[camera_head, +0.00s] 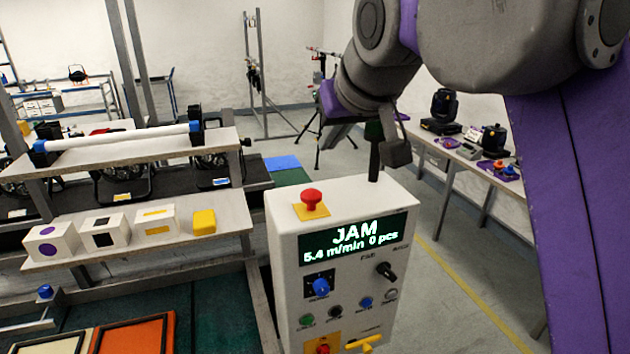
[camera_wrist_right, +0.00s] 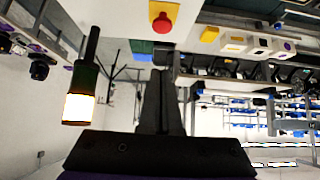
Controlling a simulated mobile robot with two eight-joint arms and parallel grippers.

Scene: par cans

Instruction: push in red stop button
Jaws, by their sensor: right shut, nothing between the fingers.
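The red mushroom stop button (camera_head: 311,196) sits on a yellow plate on top of the white control box (camera_head: 285,240). It looks raised. It also shows at the top of the right wrist view (camera_wrist_right: 163,17). My right gripper (camera_head: 397,152) is above and to the right of the button in the head view, apart from it. Its fingers are shut together and empty in the right wrist view (camera_wrist_right: 160,78). A second red button (camera_head: 323,349) shows partly at the lower front of the box. The display (camera_head: 355,240) reads JAM, 5.4 m/min, 0 pcs. My left gripper is not in view.
A dark signal post (camera_head: 374,160) rises from the box's back right, close to my right gripper; its lit lamp (camera_wrist_right: 78,108) shows in the wrist view. A shelf (camera_head: 130,245) with white boxes and a yellow block (camera_head: 203,222) stands left. A side table (camera_head: 450,150) stands right.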

